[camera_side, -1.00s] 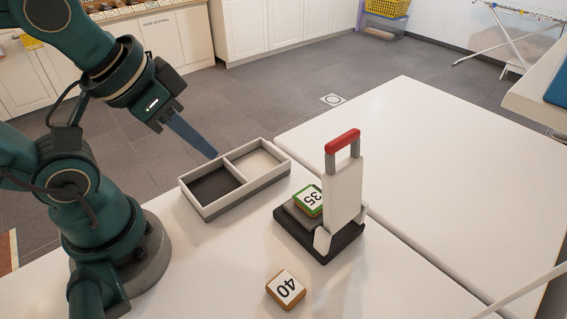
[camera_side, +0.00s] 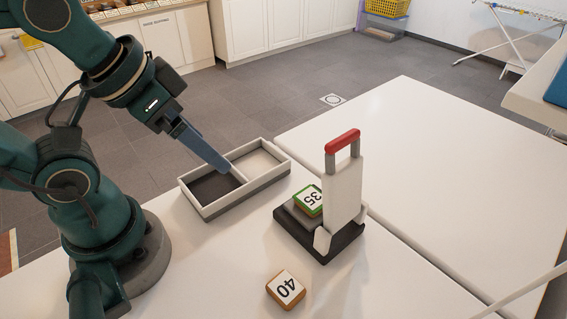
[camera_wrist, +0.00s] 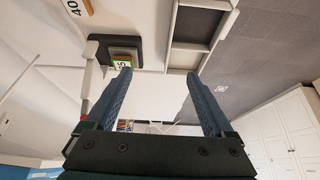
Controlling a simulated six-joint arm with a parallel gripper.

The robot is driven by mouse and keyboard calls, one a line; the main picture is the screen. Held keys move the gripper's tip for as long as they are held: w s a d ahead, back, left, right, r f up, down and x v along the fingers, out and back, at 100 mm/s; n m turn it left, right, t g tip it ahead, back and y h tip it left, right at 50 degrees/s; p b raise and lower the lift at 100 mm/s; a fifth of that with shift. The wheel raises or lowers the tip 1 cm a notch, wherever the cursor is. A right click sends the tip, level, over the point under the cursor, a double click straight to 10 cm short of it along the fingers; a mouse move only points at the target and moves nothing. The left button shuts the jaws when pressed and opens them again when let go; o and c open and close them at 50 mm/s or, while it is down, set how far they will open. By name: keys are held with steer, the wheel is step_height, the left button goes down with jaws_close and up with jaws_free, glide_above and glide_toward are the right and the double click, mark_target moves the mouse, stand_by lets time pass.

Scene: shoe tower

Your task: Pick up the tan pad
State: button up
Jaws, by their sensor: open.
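The tan pad (camera_side: 286,290) lies flat on the white table near the front, with a white top marked 40 and a tan-brown edge. Part of it shows at the top left of the wrist view (camera_wrist: 76,8). My gripper (camera_wrist: 158,73) is open and empty in the wrist view. In the side view my gripper (camera_side: 223,168) hangs above the two-part tray, up and left of the tan pad and well apart from it. Only one finger shows clearly there.
A grey-rimmed tray (camera_side: 213,213) has a dark and a light compartment. Right of it stands a black stepped base (camera_side: 322,254) with an upright white panel and red handle (camera_side: 342,141). A green-edged pad marked 35 (camera_side: 309,200) rests on the base. The table around the tan pad is clear.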

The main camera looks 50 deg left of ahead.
steer(key=w+r+m, duration=0.3)
steer(key=m, duration=0.4)
steer(key=m+g, duration=0.5)
steer(key=m, duration=0.6)
glide_above(305, 192)
step_height(305, 192, down, 9)
steer(key=shift+w+a, duration=0.1)
steer(key=shift+w, duration=0.05)
steer(key=shift+s+f+g, duration=0.2)
steer(key=shift+f+g, duration=0.1)
steer(key=shift+f, duration=2.6)
